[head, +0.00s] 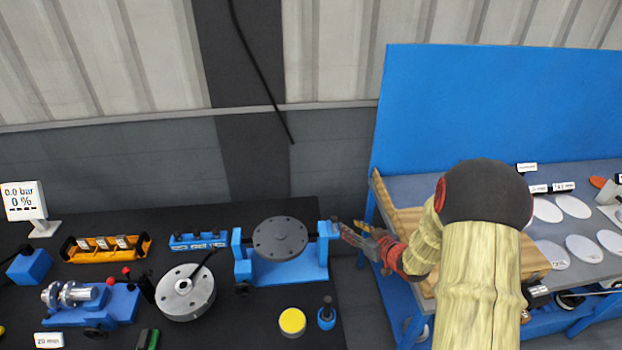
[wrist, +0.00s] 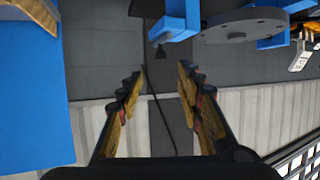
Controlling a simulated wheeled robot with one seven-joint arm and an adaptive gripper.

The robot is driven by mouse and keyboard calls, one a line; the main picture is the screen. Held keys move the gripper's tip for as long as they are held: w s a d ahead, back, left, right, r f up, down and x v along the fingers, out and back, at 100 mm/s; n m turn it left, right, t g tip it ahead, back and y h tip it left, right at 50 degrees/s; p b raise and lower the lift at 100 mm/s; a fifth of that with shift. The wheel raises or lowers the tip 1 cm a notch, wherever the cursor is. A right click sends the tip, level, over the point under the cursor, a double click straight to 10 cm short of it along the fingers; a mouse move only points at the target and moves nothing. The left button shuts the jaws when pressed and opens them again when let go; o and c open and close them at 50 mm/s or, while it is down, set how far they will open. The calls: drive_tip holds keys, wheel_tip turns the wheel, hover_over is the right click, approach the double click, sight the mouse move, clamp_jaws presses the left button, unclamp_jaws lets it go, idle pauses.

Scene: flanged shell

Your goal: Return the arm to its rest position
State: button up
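My gripper (head: 364,239) is in the head view, just right of the blue fixture, at the gap between the black table and the blue bench. In the wrist view my gripper (wrist: 162,72) has its two fingers spread apart with nothing between them; only the grey wall and floor show behind. My arm comes in from the lower right of the head view, bent at a dark rounded joint. The blue fixture (head: 290,270) holds a dark grey flanged disc (head: 280,238); the disc also shows at the top of the wrist view (wrist: 240,27).
The black table (head: 230,335) carries a round grey flange (head: 185,292), a yellow-topped cylinder (head: 292,321), an orange tray (head: 106,247) and a blue pump-like unit (head: 90,302). At right, a blue bench with an upright panel (head: 490,100) holds several pale discs (head: 583,248).

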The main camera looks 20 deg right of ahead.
drive_tip(key=s+d+f+m+g+h, duration=0.1)
drive_tip(key=s+d+f+g, duration=0.1)
drive_tip(key=s+f, duration=0.15)
drive_tip(key=s+d+f+g+h, duration=0.1)
drive_tip(key=s+d+f+g, duration=0.1)
drive_tip(key=f, duration=0.2)
drive_tip(key=s+d+m+g+h, duration=0.2)
drive_tip(key=s+d+g, duration=0.15)
drive_tip(key=s, duration=0.55)
drive_tip(key=s+a+r+y+b, duration=0.1)
drive_tip(key=s+a+r+b, duration=0.2)
drive_tip(key=a, duration=0.6)
drive_tip(key=s+a+r+n+b, duration=0.1)
drive_tip(key=s+a+r+b, duration=0.3)
drive_tip(key=a+r, duration=0.6)
drive_tip(key=s+a+r+y+b, duration=0.1)
drive_tip(key=s+a+r+b, duration=0.2)
drive_tip(key=s+a+r, duration=0.4)
drive_tip(key=a, duration=0.3)
drive_tip(key=shift+s+a+r+n+y+b, duration=0.2)
drive_tip(key=shift+s+n+y+b, duration=0.1)
drive_tip(key=shift+s+n, duration=0.1)
drive_tip(key=shift+o, duration=0.5)
drive_tip(key=shift+d, duration=0.1)
